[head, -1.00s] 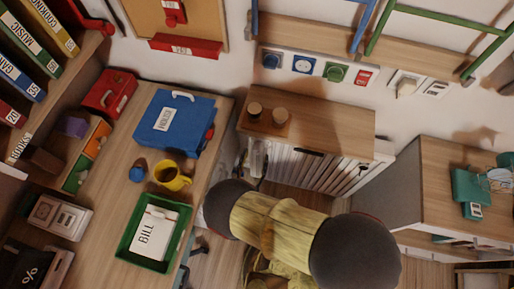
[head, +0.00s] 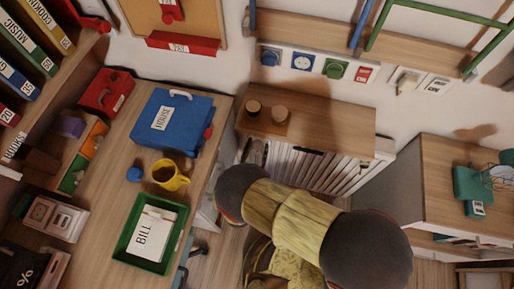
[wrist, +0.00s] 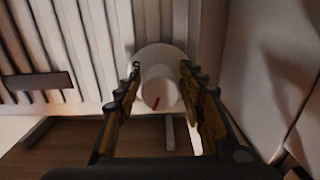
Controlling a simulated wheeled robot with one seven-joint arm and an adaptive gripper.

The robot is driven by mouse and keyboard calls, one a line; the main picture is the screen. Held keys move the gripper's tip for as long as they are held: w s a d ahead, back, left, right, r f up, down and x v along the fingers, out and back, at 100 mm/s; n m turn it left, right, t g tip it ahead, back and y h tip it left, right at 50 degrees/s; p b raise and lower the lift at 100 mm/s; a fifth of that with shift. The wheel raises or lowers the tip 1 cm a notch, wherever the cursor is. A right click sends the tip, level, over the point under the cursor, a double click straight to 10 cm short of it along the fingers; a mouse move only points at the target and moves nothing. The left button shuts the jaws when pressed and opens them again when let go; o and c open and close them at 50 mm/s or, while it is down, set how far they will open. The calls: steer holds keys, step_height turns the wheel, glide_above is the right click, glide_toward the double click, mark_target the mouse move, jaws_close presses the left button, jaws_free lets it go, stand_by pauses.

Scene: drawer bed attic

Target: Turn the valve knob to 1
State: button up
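The valve knob (wrist: 156,88) is a white round knob with a short red mark on its face, in the middle of the wrist view. A dark digit shows on the white collar at its upper left, too small to read surely. My gripper (wrist: 164,84) is open, with one finger on each side of the knob. I cannot tell whether the fingers touch it. In the head view the knob is not distinguishable, and my arm covers part of the area by the radiator.
The white ribbed radiator (head: 316,170) stands under a wooden shelf (head: 330,125), and its ribs fill the left of the wrist view. A desk (head: 110,185) with a blue case (head: 172,122), yellow mug (head: 172,176) and green tray (head: 126,244) lies left. A cabinet (head: 455,180) stands right.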

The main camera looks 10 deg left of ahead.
steer(key=c, duration=0.8)
steer(key=shift+o, duration=0.2)
steer(key=n+p, duration=0.1)
steer(key=n, duration=0.3)
steer(key=shift+r+p, duration=0.1)
steer(key=shift+p, duration=0.3)
steer(key=n+p, duration=0.1)
steer(key=n, duration=0.2)
steer(key=shift+n, duration=0.3)
steer(key=n+p, duration=0.2)
steer(key=n, duration=0.3)
steer(key=n+p, duration=0.1)
steer(key=n, duration=0.5)
steer(key=shift+r+p, duration=0.1)
steer(key=shift+p, duration=0.2)
steer(key=shift+n, duration=0.3)
